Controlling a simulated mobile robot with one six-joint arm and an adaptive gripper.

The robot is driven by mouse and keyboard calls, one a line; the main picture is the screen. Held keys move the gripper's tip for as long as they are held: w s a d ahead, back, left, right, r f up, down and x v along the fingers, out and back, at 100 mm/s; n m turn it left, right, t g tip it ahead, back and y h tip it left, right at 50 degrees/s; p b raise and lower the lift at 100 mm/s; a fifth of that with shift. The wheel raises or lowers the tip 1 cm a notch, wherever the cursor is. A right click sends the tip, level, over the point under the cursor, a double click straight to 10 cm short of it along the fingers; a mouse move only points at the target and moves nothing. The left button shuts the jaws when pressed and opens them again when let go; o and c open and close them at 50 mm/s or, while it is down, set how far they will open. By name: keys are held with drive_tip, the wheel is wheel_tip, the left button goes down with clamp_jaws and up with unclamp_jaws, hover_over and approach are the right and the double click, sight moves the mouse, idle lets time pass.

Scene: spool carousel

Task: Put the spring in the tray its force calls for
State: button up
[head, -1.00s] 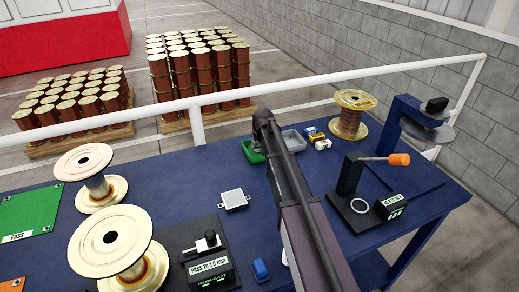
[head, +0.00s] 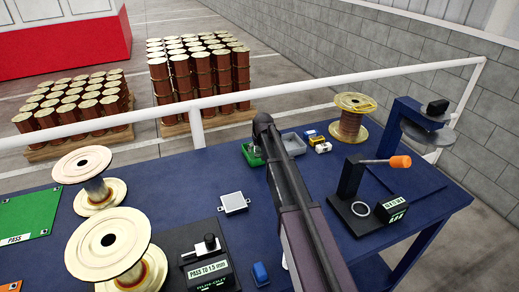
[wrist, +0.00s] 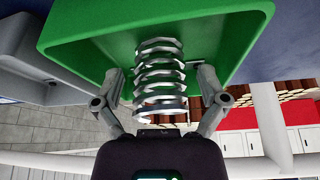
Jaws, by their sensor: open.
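The green tray (head: 250,157) stands at the far edge of the blue table, and its inside fills the top of the wrist view (wrist: 85,50). A metal coil spring (wrist: 160,72) is at the green tray in the wrist view, between my fingers. My gripper (wrist: 160,86) is open, with one finger on each side of the spring and visible gaps between. I cannot tell whether the spring rests on the tray floor. A grey tray (head: 292,143) stands to the right of the green one. In the head view my arm partly hides the trays.
A tester with an orange handle (head: 400,162) and a small display box (head: 391,209) stands at the right. A copper wire spool (head: 352,120) and small boxes (head: 318,142) are beyond. Large spools (head: 108,248) and a gauge stand (head: 208,262) are at the left. A white rail (head: 300,105) runs behind.

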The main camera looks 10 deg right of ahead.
drive_tip(key=shift+r, duration=0.1)
drive_tip(key=p+v, duration=1.1)
drive_tip(key=v, duration=0.1)
idle(0.7)
drive_tip(key=shift+r, duration=0.1)
idle(0.6)
drive_tip(key=s+f+g, duration=0.1)
drive_tip(key=s+g, duration=0.3)
drive_tip(key=s, duration=2.5)
drive_tip(key=shift+s+f+g, duration=0.25)
drive_tip(key=shift+s+g, duration=0.05)
drive_tip(key=shift+s, duration=0.1)
drive_tip(key=shift+f, duration=0.3)
